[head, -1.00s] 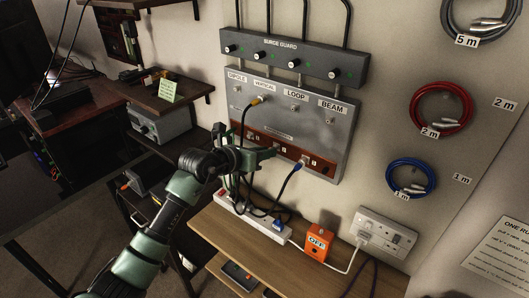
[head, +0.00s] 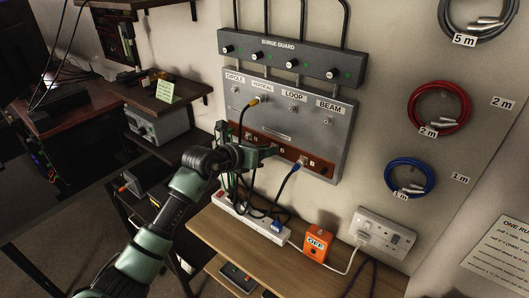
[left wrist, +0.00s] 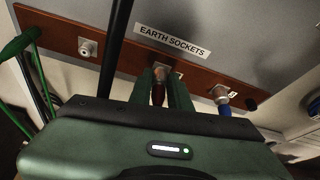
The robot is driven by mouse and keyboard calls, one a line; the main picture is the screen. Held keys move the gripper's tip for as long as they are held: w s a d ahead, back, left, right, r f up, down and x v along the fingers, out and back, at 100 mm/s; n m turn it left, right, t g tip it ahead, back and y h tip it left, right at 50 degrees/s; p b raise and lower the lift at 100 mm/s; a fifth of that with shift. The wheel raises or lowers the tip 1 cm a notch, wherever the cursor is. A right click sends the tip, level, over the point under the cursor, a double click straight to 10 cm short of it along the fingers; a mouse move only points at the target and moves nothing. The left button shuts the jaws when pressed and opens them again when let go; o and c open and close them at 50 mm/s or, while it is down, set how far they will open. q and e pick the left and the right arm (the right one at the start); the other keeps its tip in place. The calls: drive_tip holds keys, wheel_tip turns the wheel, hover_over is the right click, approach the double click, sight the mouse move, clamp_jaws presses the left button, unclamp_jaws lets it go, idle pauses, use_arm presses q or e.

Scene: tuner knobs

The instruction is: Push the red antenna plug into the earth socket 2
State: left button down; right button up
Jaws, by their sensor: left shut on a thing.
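My left gripper (left wrist: 160,88) is shut on the red antenna plug (left wrist: 159,93), held upright between its two fingers in the left wrist view. The plug's tip is at the brown strip (left wrist: 125,58) under the "EARTH SOCKETS" label (left wrist: 172,40). The fingers hide the socket there, and I cannot tell how far the plug is in. A bare metal socket (left wrist: 87,47) is to the left. A blue plug (left wrist: 222,102) sits in the socket to the right, beside a "3" tag. In the head view my left gripper (head: 264,152) is at the strip; the red plug is hidden there. My right gripper is not in view.
A green plug and cable (left wrist: 22,42) are close on the left. A white power strip (head: 245,218) and an orange box (head: 318,243) are on the shelf below.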

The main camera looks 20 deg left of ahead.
use_arm(q)
drive_tip(key=c, duration=1.2)
unclamp_jaws()
drive_tip(key=shift+c, duration=0.2)
drive_tip(key=shift+s+a+r, duration=0.1)
drive_tip(key=shift+s+a, duration=0.1)
drive_tip(key=shift+s, duration=0.05)
drive_tip(key=b+v, duration=0.2)
drive_tip(key=v, duration=0.5)
drive_tip(key=shift+d+r, duration=0.1)
drive_tip(key=shift+d, duration=0.05)
